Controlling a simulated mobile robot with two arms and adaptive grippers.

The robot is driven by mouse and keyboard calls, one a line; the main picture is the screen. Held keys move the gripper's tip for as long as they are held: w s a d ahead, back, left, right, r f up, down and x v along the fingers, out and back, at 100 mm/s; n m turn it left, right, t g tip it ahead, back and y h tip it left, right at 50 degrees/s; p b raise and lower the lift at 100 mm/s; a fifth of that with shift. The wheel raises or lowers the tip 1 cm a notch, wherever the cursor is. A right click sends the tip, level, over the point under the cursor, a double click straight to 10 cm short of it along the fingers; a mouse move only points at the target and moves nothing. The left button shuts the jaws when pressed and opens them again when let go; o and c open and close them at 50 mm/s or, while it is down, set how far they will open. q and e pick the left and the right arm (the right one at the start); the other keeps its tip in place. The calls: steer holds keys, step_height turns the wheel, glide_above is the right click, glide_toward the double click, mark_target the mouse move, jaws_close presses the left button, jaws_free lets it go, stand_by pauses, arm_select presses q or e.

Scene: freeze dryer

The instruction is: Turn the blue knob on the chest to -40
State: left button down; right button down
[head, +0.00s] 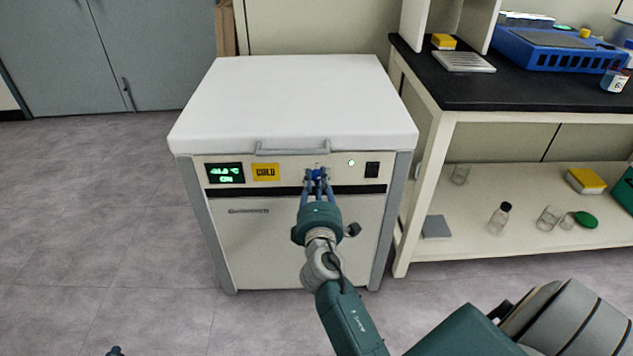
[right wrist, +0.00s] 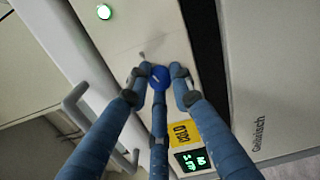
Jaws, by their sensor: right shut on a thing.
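The white chest (head: 292,100) stands on the floor with its lid closed. The blue knob (head: 318,172) is on its front panel, right of centre, mostly hidden by my fingers in the head view. My right gripper (head: 317,178) is shut on it. In the right wrist view, the three blue fingers of this gripper (right wrist: 158,78) close around the blue knob (right wrist: 159,74), whose face carries a pale mark. Only a dark tip of my left gripper (head: 115,351) shows at the bottom edge.
A handle (head: 293,149) juts from the lid's front edge above the panel. A yellow COLD label (head: 265,172), a green light (head: 351,162) and a black switch (head: 372,170) share the panel. A black-topped bench (head: 520,90) stands close on the right; the floor at left is clear.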

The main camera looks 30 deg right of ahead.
steer(key=shift+d, duration=0.15)
steer(key=c, duration=1.5)
jaws_free()
steer(key=shift+s, duration=0.1)
steer(key=shift+c, duration=0.2)
